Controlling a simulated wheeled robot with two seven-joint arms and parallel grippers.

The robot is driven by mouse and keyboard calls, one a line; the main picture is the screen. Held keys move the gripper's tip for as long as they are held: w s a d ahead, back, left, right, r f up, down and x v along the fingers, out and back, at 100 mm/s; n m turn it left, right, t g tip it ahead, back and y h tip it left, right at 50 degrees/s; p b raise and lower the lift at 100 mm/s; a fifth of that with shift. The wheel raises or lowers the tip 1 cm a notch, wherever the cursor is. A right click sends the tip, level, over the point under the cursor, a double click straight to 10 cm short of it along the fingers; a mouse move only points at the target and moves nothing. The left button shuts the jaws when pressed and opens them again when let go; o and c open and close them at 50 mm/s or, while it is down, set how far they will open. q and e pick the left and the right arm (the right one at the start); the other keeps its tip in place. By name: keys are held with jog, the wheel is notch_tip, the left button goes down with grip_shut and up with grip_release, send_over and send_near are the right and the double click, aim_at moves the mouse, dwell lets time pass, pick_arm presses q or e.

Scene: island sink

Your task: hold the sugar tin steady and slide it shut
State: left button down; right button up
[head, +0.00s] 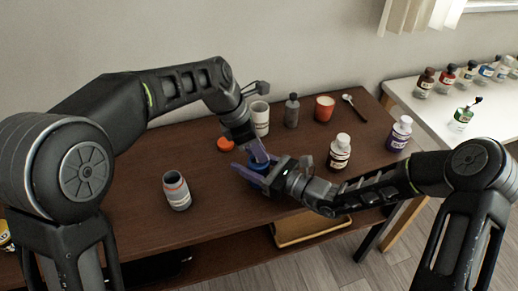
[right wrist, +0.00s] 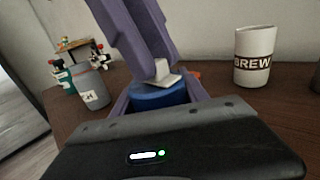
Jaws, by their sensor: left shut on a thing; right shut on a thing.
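The sugar tin (right wrist: 156,98) is a blue round piece low between the purple fingers of my right gripper (head: 256,176), which is shut on it. In the head view the tin (head: 265,167) is mostly hidden by both grippers. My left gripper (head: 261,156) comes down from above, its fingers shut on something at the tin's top. In the right wrist view a small pale grey piece (right wrist: 163,78) shows at the left fingertips (right wrist: 154,66), just over the blue top. I cannot tell whether the tin is open or shut.
A white BREW cup (head: 260,118) stands behind the grippers, with an orange lid (head: 225,144) beside it. A grey jar (head: 177,191) stands at the left.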

dwell(0.7)
pick_arm(q)
jog(key=shift+s+a, duration=0.2)
jog(key=shift+a, duration=0.7)
jog(key=c, duration=1.4)
grip_release()
jog(key=shift+o, duration=0.2)
jog(key=v, duration=1.2)
pick_arm(e)
jog(key=o, duration=1.6)
jog(key=shift+c, duration=0.2)
jog(key=v, duration=1.2)
